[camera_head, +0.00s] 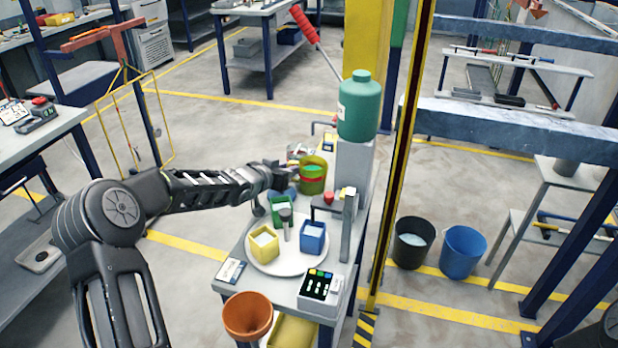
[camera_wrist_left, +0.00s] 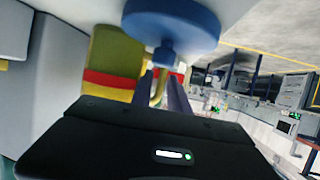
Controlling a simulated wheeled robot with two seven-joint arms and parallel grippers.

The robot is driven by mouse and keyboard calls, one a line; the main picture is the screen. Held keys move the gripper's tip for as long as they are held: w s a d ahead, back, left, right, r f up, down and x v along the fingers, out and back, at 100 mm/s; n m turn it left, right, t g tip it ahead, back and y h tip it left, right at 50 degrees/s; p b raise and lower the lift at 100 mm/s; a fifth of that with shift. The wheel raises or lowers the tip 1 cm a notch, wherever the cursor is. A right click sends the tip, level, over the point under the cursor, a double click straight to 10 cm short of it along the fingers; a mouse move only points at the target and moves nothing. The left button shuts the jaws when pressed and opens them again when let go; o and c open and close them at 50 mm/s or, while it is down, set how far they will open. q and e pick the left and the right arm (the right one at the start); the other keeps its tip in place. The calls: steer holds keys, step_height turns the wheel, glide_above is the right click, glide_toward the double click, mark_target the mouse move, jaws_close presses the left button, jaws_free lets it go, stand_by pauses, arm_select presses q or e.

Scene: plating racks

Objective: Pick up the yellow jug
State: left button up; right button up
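The yellow jug (camera_head: 313,182) has a red band and a green inside. It stands upright on the far part of the small workbench in the head view. My left gripper (camera_head: 282,177) reaches it from the left, at its handle side. My right gripper is out of view.
A blue round object (camera_wrist_left: 172,22) is close to the left fingers. A white round plate (camera_head: 290,266) holds yellow, blue and green containers. A yellow-black post (camera_head: 398,170) rises at the right. An orange pot (camera_head: 248,316) is at the front.

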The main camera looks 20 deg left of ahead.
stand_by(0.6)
arm_select(q)
jaws_close()
stand_by(1.2)
